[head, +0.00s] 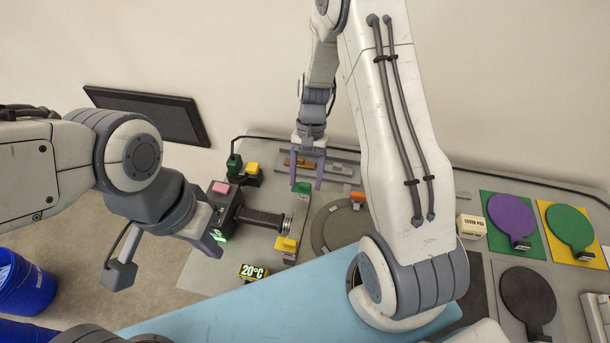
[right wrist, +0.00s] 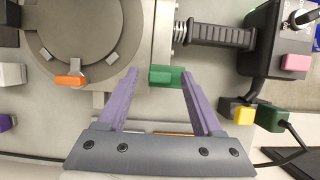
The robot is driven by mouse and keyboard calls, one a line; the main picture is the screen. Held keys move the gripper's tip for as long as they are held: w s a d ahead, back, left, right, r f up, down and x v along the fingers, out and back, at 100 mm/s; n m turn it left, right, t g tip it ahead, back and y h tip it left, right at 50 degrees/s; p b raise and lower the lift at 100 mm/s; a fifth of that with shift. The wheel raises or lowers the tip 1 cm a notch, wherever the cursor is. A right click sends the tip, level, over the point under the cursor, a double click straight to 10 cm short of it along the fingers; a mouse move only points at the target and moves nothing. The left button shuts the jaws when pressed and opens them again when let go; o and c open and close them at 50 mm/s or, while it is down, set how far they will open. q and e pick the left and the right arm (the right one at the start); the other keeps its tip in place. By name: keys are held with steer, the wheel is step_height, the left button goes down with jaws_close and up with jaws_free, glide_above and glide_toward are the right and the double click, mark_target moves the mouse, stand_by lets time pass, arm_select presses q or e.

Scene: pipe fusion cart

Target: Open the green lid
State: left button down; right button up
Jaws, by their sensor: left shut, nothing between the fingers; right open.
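A small green block (head: 301,187), possibly the green lid, sits on the cart beside the round grey plate. A green round paddle (head: 570,228) lies on a yellow mat at the far right. My left gripper (head: 213,248) is shut and empty beside the black device.
The black device (head: 228,205) has a pink button (head: 221,187) and a ribbed handle (head: 264,219). A yellow-topped block (head: 286,244) and a 20°C display (head: 254,271) stand nearby. An orange block (right wrist: 71,79) sits on the round plate's rim.

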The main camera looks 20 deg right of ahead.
steer(key=shift+f, duration=0.15)
jaws_close()
